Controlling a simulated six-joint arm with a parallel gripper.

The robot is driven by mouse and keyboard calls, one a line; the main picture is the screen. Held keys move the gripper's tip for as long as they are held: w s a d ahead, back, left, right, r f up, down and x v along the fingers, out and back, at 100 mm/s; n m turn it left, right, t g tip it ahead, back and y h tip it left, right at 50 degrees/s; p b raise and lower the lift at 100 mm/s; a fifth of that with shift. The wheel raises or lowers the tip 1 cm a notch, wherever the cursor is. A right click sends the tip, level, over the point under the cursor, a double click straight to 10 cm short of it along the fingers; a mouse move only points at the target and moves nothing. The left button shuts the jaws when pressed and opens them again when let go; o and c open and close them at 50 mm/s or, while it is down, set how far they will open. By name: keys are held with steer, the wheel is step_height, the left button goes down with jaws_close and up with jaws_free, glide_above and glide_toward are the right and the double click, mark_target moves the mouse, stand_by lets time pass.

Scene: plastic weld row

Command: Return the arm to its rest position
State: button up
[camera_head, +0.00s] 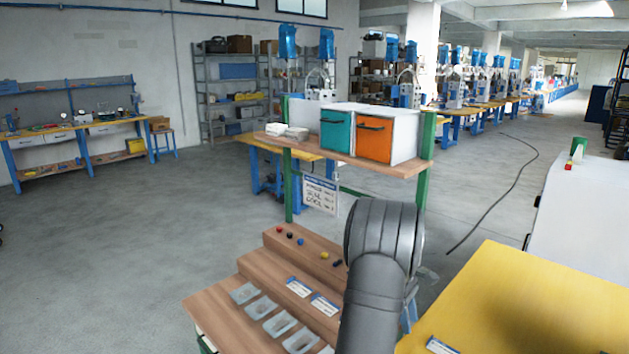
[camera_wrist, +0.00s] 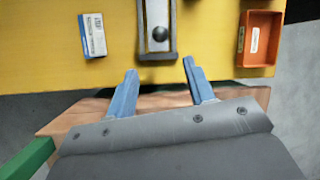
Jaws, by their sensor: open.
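My arm rises from the bottom of the head view, and its dark grey links cover part of the wooden stepped bench. My gripper (camera_wrist: 158,72) shows in the wrist view with its two blue fingers spread apart and nothing between them. The fingers point toward the near edge of a yellow table (camera_wrist: 205,70). In the head view only a small bluish part of the gripper shows beside the arm, and the fingertips are hidden there.
The wrist view shows a blue-and-white box (camera_wrist: 92,36), a grey fixture with a black knob (camera_wrist: 158,32) and an orange bin (camera_wrist: 260,38). In the head view, the stepped bench (camera_head: 215,308) holds clear trays (camera_head: 261,307). A shelf carries a teal drawer (camera_head: 336,131) and an orange drawer (camera_head: 374,139).

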steer(key=x, duration=1.2)
steer(key=shift+s+f, duration=0.1)
steer(key=shift+s, duration=0.05)
steer(key=s+d, duration=1.2)
steer(key=shift+d, duration=0.15)
steer(key=o, duration=1.1)
steer(key=d+r, duration=0.1)
steer(key=r, duration=0.3)
steer(key=s+d+r+m+t+y, duration=0.1)
steer(key=r, duration=0.4)
steer(key=d+r+m, duration=0.1)
steer(key=r, duration=0.3)
steer(key=shift+s+d+r, duration=0.15)
steer(key=shift+s+d, duration=0.05)
steer(key=shift+d, duration=0.05)
step_height(320, 180, up, 15)
steer(key=s+t+y, duration=0.2)
steer(key=s+t, duration=0.1)
steer(key=shift+m, duration=0.4)
step_height(320, 180, down, 10)
steer(key=shift+r, duration=0.2)
